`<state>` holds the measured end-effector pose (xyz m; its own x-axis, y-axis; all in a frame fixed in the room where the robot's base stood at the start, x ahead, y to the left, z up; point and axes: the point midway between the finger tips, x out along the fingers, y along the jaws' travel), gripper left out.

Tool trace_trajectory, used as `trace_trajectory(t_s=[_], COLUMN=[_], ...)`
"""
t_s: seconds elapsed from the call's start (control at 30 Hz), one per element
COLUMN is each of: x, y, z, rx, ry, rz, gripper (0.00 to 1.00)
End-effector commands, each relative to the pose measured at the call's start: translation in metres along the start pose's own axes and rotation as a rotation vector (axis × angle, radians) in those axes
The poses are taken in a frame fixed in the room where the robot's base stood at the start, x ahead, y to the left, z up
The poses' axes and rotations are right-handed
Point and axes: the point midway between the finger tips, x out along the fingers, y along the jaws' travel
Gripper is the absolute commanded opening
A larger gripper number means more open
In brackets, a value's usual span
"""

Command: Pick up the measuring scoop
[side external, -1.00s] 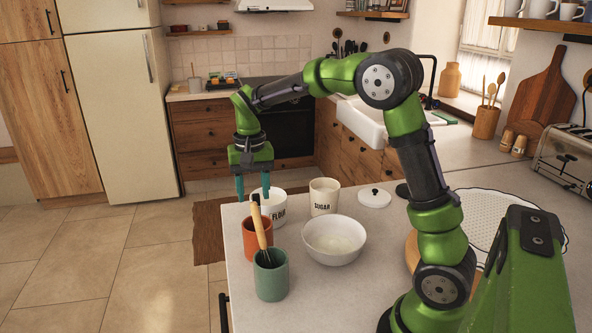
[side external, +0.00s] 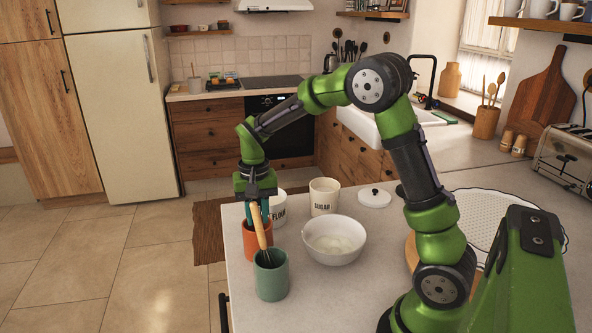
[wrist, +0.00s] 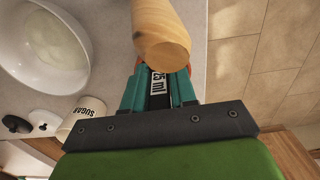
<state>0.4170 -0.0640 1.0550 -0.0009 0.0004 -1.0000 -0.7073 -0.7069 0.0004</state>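The measuring scoop's black handle, with a white "ml" label, shows between my fingers in the wrist view (wrist: 158,84). My gripper (side external: 259,216) points down over the orange cup (side external: 257,246); it also shows in the wrist view (wrist: 158,92). Its teal fingers are drawn in against both sides of the handle. The rest of the scoop is hidden by the fingers, the cup and the whisk handle.
A whisk with a wooden handle (side external: 259,228) leans in the green cup (side external: 271,277), just in front of my fingers. A white bowl (side external: 334,243), the flour canister (side external: 277,208) and the sugar canister (side external: 323,197) stand close by. The counter's left edge is near.

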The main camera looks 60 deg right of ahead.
Motion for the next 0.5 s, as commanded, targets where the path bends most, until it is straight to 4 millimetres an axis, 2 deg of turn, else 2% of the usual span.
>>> trace_trajectory(t_s=[0.03, 0.17, 0.5], x=[-0.0003, -0.0004, -0.0020], y=[0.0000, 0.0000, -0.0002], z=[-0.0001, -0.0002, -0.0004], rx=[0.000, 0.000, 0.000], ry=[0.001, 0.001, 0.002], rz=[0.000, 0.000, -0.001], gripper=[0.18, 0.00, 0.00])
